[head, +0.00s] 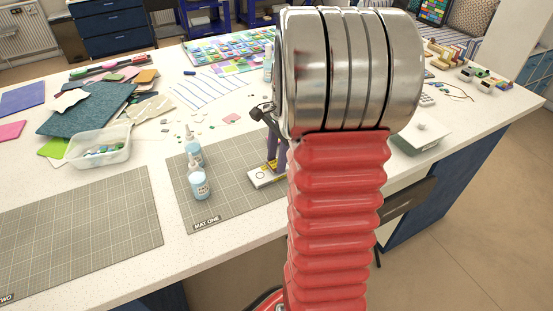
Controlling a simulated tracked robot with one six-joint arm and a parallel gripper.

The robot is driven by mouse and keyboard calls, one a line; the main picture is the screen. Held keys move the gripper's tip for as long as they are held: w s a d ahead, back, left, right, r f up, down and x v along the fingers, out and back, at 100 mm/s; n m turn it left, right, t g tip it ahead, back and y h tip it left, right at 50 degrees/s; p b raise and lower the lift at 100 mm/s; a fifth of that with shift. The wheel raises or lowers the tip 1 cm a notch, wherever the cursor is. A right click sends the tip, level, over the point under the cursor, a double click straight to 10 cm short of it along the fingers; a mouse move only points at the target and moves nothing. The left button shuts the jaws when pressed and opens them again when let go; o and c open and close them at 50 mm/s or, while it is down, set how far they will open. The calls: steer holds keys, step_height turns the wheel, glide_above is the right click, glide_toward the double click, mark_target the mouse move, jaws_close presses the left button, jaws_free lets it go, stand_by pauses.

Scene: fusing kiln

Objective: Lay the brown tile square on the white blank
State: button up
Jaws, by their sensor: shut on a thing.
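The white blank (256,179) lies on mat one (218,210), near the mat's right part; my arm covers its right side. A small ring-shaped mark shows on its top. My gripper (273,166) is mostly hidden behind my own arm; only its left edge shows, pointing down, low over the far side of the blank. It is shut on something. A small yellow and dark patch shows at its tips. I cannot make out the brown tile clearly, nor whether what is held touches the blank.
Two glue bottles (199,182) (193,150) stand on the mat left of the blank. A clear tub of glass pieces (98,148) and coloured sheets (85,108) lie further left. Mat two (80,222) is bare. A pale box (421,137) stands right of my arm.

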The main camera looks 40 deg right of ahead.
steer(key=shift+f, duration=0.25)
steer(key=shift+f, duration=0.1)
steer(key=o, duration=1.1)
steer(key=shift+c, duration=0.2)
step_height(320, 180, up, 12)
steer(key=d, duration=0.1)
steer(key=shift+s+d, duration=0.15)
steer(key=shift+d, duration=0.05)
steer(key=s+a+n+t, duration=0.2)
steer(key=s+a+n, duration=0.3)
steer(key=a+n, duration=0.5)
steer(key=s+a+n+t+h, duration=0.1)
steer(key=s+a+n+t, duration=0.2)
steer(key=a+n, duration=0.7)
steer(key=s+a+r, duration=0.1)
steer(key=s+a, duration=0.1)
steer(key=a, duration=0.7)
steer(key=shift+n, duration=0.3)
